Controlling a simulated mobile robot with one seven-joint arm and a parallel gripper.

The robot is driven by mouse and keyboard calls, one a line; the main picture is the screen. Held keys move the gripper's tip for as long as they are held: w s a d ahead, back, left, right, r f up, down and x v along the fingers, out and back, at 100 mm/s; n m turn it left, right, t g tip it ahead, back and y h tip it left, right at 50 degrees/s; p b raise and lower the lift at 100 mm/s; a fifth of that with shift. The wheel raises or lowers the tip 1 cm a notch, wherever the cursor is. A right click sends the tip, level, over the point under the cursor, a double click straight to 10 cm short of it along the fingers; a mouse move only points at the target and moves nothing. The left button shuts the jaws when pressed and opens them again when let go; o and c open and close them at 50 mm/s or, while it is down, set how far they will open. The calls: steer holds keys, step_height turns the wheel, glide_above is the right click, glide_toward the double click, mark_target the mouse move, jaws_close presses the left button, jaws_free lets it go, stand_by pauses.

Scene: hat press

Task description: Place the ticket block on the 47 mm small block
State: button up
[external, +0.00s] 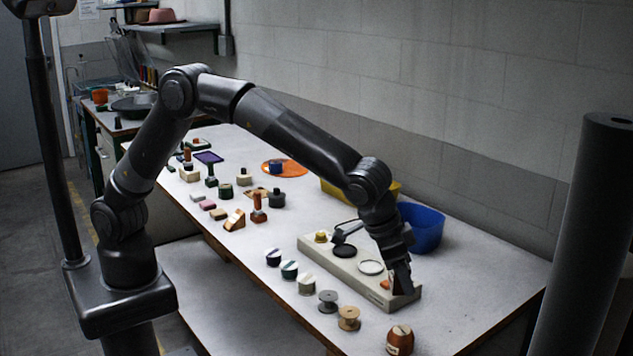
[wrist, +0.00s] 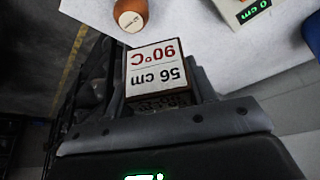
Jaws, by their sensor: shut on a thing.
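The ticket block (wrist: 155,57) has a white face reading "56 cm" and "90°C", upside down in the wrist view. My gripper (wrist: 160,85) is shut on it, with a grey finger at each side. In the external view my gripper (external: 402,284) is low at the right end of the long pale base, and the ticket block is hard to make out there. Several small blocks lie at the left part of the table, such as a tan one (external: 219,214) and a pink one (external: 207,205). I cannot tell which is the 47 mm small block.
The long pale base (external: 322,256) holds a dark disc and a white disc. A blue bowl (external: 421,226) stands behind it. Several spools, including a tan one (external: 348,318), and a brown rounded piece (external: 400,341) stand in front. The white table (external: 480,300) is clear at the right.

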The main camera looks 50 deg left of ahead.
mark_target(393, 274)
steer(key=s+d+r+m+g+h, duration=0.1)
steer(key=s+d+m, duration=0.15)
steer(key=s, duration=0.35)
steer(key=s+d+r+m+g+h, duration=0.1)
steer(key=s+r+m, duration=0.1)
steer(key=s+m, duration=0.35)
steer(key=shift+n, duration=0.7)
steer(key=w+f, duration=0.2)
steer(key=w, duration=0.1)
steer(key=w+f, duration=0.2)
steer(key=w, duration=0.1)
steer(key=w+f, duration=0.2)
steer(key=w, duration=0.2)
steer(key=shift+f, duration=2.4)
steer(key=shift+f, duration=0.1)
steer(key=o, duration=1)
steer(key=shift+c, duration=0.2)
steer(key=v, duration=1.2)
steer(key=shift+d, duration=0.1)
